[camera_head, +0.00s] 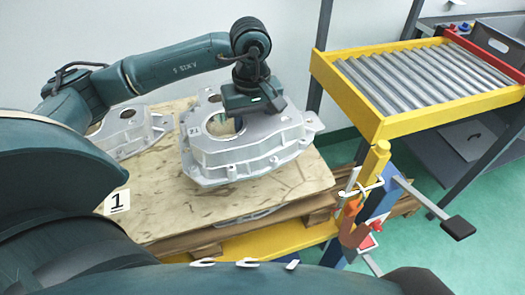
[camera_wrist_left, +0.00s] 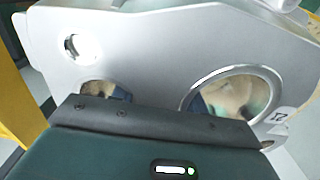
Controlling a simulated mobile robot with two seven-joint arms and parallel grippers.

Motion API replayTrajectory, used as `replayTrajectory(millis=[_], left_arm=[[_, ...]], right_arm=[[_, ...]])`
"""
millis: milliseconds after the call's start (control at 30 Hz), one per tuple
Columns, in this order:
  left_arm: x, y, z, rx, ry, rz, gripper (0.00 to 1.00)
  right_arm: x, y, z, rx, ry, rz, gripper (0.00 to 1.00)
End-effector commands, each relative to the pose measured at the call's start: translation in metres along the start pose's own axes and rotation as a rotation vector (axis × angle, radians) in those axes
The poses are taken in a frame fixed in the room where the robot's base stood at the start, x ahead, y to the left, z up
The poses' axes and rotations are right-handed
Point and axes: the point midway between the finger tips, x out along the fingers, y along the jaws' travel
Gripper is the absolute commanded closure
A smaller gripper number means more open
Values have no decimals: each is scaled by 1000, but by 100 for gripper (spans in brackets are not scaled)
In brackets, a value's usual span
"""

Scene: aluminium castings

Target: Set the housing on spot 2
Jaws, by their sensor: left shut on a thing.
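My left gripper (camera_head: 252,97) is shut on a grey aluminium housing (camera_head: 245,150) with a round opening and a small white number tag. The housing is held over the right part of the wooden board (camera_head: 165,215), slightly tilted; I cannot tell whether it touches the board. In the left wrist view the housing's flat face (camera_wrist_left: 140,55) and openings show close behind my dark gripper (camera_wrist_left: 155,122). A white label with "1" (camera_head: 117,201) lies at the board's front left. No label "2" shows. My right gripper is not in view.
Another grey housing (camera_head: 122,132) lies on the board at the left. A grey metal part (camera_head: 262,212) shows at the board's front edge, below the held housing. A yellow-framed roller conveyor (camera_head: 430,75) stands at the right. A clamp with an orange part (camera_head: 352,205) is by the board's right corner.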

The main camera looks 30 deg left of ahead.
Motion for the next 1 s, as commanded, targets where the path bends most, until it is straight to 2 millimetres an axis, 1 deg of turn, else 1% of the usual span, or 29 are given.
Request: replayTrajectory(millis=[67,200,333,633,833,900,1000], left_arm=[[6,0,-1,-5,0,2,100],[29,0,0,-4,-1,-1,100],[47,0,0,-4,1,2,100],[66,1,0,-3,1,3,100],[90,1,0,-2,0,3,100],[95,1,-1,-2,2,4,100],[96,1,-1,-2,3,5,100]], right_arm=[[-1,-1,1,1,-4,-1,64],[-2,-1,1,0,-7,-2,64],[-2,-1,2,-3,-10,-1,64],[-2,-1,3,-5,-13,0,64],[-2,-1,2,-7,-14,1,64],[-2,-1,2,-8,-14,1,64],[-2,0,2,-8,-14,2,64]])
